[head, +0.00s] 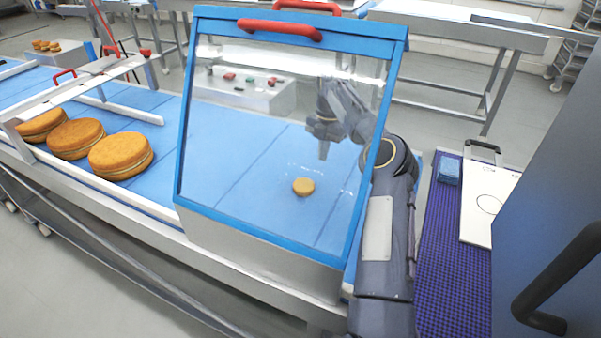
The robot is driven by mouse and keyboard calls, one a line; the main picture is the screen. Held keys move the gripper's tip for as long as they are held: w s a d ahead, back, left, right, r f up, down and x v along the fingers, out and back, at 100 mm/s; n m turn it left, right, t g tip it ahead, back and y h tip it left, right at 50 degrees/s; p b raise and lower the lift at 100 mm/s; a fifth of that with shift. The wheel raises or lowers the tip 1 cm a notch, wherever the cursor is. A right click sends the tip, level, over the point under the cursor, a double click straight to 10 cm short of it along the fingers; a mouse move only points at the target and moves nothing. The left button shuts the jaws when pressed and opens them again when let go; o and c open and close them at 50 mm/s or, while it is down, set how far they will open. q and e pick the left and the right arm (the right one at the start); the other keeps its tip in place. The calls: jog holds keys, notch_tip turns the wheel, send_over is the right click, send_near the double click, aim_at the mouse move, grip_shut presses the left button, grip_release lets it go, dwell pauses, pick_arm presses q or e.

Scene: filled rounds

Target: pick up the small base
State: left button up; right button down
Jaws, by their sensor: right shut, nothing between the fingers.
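The small base (303,186) is a round golden cake disc lying flat on the blue conveyor belt, seen through a clear, blue-framed guard. My right gripper (323,152) is behind the guard's clear panel, pointing down. It is above and slightly right of the small base in the picture, apart from it. Its fingers look closed together with nothing between them. My left gripper is not in view.
The guard's blue frame (184,120) with red handles (280,29) stands between me and the belt. Several large filled cakes (121,155) sit on the belt at left.

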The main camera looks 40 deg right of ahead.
jog(key=shift+s+d+f+n, duration=0.1)
jog(key=shift+f+n, duration=0.1)
jog(key=shift+n, duration=0.7)
jog(key=shift+s+a+b, duration=0.3)
jog(key=shift+s+a, duration=0.05)
jog(key=shift+a, duration=0.25)
jog(key=s+a, duration=0.1)
jog(key=a, duration=0.2)
jog(key=s+a, duration=0.2)
jog(key=a, duration=0.1)
jog(key=s+a, duration=0.2)
jog(key=a, duration=0.1)
jog(key=shift+a, duration=0.2)
jog(key=shift+a+f, duration=0.1)
jog(key=shift+f, duration=0.65)
jog(key=shift+s, duration=0.1)
